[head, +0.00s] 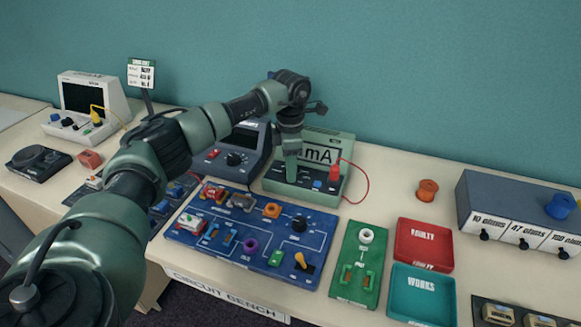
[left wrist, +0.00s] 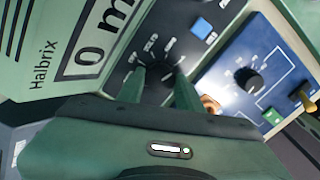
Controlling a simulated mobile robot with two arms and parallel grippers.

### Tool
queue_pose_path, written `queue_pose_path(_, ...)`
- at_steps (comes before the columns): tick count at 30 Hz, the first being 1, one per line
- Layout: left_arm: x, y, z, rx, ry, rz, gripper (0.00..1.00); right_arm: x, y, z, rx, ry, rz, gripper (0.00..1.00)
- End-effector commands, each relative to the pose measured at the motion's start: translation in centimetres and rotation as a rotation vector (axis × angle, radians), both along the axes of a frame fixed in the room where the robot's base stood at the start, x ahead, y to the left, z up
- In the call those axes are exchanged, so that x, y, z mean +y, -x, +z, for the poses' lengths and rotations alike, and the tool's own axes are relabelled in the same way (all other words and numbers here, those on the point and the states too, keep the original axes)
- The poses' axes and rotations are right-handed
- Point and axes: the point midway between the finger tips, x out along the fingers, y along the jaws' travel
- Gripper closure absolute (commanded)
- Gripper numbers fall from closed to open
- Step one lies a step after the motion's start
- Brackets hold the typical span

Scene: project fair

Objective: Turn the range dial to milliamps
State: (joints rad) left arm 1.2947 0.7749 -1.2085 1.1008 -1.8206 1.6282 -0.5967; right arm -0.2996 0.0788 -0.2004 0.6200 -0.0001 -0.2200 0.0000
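The green meter (head: 332,137) stands at the back of the bench. Its display (head: 318,154) shows "mA" in the head view, partly covered by my arm; the left wrist view shows "0 m" on the display (left wrist: 92,32). My left gripper (head: 291,170) points down at the meter's dark front panel. In the left wrist view its two fingers (left wrist: 160,82) stand on either side of the dark range dial (left wrist: 160,76) and look closed on it. The dial's pointer is hard to make out, and the gripper hides the dial in the head view. My right gripper is not in view.
A blue circuit board (head: 215,262) lies in front of the meter. A red lead (head: 365,185) curves at its right. A grey-blue instrument (head: 240,150) stands close on the left. A green board (head: 347,287), a red tray (head: 449,241) and a teal tray (head: 449,292) lie to the right.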

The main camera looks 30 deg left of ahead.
Motion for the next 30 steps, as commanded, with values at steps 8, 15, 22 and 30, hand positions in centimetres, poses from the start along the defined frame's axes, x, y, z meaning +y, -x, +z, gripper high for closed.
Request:
queue_pose_path(8,0.0,-0.1,0.1,-0.004,0.0,0.001,0.43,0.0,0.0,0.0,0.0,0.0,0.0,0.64)
queue_pose_path(15,0.0,-0.1,0.9,-0.004,0.0,0.001,0.43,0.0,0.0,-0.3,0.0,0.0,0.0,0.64)
queue_pose_path(22,0.0,-0.2,4.8,-0.007,0.001,0.002,0.43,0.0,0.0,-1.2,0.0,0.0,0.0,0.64)
queue_pose_path(30,0.1,-0.1,7.8,-0.005,0.0,0.001,0.43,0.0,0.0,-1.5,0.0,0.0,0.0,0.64)
